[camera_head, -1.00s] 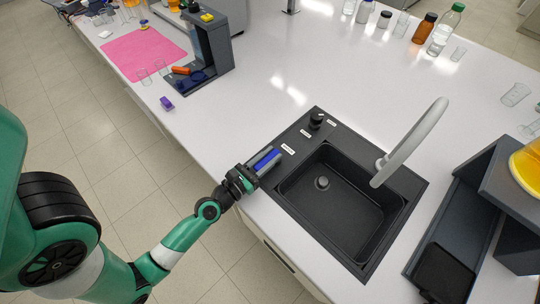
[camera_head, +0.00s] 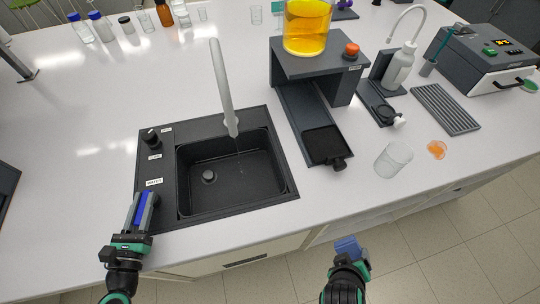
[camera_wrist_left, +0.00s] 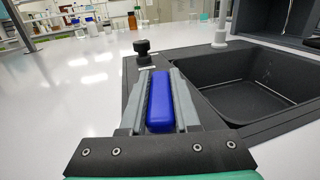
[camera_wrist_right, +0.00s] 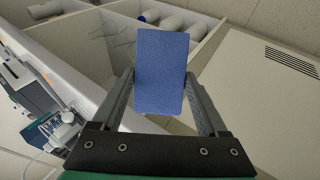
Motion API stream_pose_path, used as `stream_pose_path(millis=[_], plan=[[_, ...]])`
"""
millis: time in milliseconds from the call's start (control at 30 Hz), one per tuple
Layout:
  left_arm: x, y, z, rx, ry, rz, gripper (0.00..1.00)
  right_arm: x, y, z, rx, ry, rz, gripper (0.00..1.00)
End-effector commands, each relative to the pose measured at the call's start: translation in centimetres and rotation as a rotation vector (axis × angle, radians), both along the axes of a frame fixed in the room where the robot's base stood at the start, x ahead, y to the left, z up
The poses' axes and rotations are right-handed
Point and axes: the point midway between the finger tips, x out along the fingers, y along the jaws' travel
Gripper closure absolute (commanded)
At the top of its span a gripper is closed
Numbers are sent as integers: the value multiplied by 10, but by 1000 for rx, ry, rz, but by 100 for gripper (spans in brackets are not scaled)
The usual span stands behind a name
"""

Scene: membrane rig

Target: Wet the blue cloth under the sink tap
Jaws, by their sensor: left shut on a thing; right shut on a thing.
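The blue cloth (camera_wrist_right: 160,70) is a flat, light-blue textured piece between the fingers of my right gripper (camera_wrist_right: 160,92). The head view shows the cloth (camera_head: 348,247) beyond the counter's front edge, right of the sink. My right gripper (camera_head: 350,262) is shut on it. My left gripper (camera_head: 141,212) is shut on a dark blue block (camera_wrist_left: 160,102) at the sink's front left corner. The black sink (camera_head: 235,180) has a grey curved tap (camera_head: 223,85) whose spout hangs over the basin. Faint streaks show below the spout. A black knob (camera_head: 152,138) stands on the sink's left rim.
A dark stand (camera_head: 310,68) holding an orange-liquid beaker (camera_head: 307,25) is right of the sink. A clear glass (camera_head: 393,160), a slotted rack (camera_head: 445,108) and a wash bottle (camera_head: 400,65) stand further right. Bottles line the back. White counter left of the sink is clear.

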Motion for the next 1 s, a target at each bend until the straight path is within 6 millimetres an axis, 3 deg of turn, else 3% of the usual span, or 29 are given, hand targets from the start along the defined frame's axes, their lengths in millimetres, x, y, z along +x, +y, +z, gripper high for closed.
stream_pose_path(millis=[333,367,533,1000], plan=[[3,-4,-2,1,4,-33,100,0,0,-3,0,0,0,68],[3,-4,-2,1,4,-33,68,0,0,-3,0,0,0,68],[3,-4,-1,1,2,-33,40,0,0,-3,0,0,0,68],[-2,-4,-1,1,3,-31,40,0,0,-2,0,0,0,68]])
